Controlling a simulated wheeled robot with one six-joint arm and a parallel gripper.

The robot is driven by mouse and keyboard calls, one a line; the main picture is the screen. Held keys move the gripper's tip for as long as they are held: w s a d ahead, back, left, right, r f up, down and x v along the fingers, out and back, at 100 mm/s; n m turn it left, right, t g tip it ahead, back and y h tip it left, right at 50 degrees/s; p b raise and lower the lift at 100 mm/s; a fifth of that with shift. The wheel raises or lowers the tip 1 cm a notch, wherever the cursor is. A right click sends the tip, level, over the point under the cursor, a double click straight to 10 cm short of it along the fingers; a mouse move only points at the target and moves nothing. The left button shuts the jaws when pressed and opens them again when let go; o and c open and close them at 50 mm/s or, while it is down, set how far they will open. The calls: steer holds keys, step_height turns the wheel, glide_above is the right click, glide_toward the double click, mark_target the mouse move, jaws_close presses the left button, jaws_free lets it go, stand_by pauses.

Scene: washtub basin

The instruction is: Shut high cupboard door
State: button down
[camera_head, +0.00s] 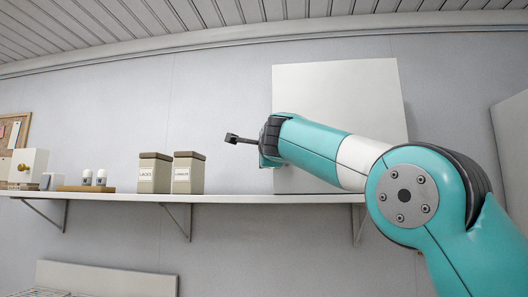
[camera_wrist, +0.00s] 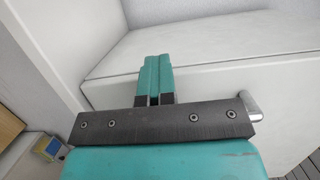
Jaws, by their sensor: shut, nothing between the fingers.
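The cupboard (camera_head: 335,95) is a plain white box on the wall shelf in the head view, partly hidden behind my arm. My gripper (camera_head: 230,138) is at its left, pointing left, with its fingers together and empty. In the wrist view the shut teal fingers (camera_wrist: 158,75) lie in front of a white panel (camera_wrist: 205,88) with a silver handle (camera_wrist: 250,104) at its right end. This looks like the cupboard door. I cannot tell whether the fingers touch it, or how far it stands open.
The shelf (camera_head: 230,198) also bears two lidded canisters (camera_head: 154,173) (camera_head: 188,173) left of my gripper. Small white shakers (camera_head: 94,178) and a white box with a brass knob (camera_head: 27,168) stand farther left. A pale panel (camera_head: 512,150) is at the right edge.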

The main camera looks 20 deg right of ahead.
steer(key=shift+w+d, duration=0.2)
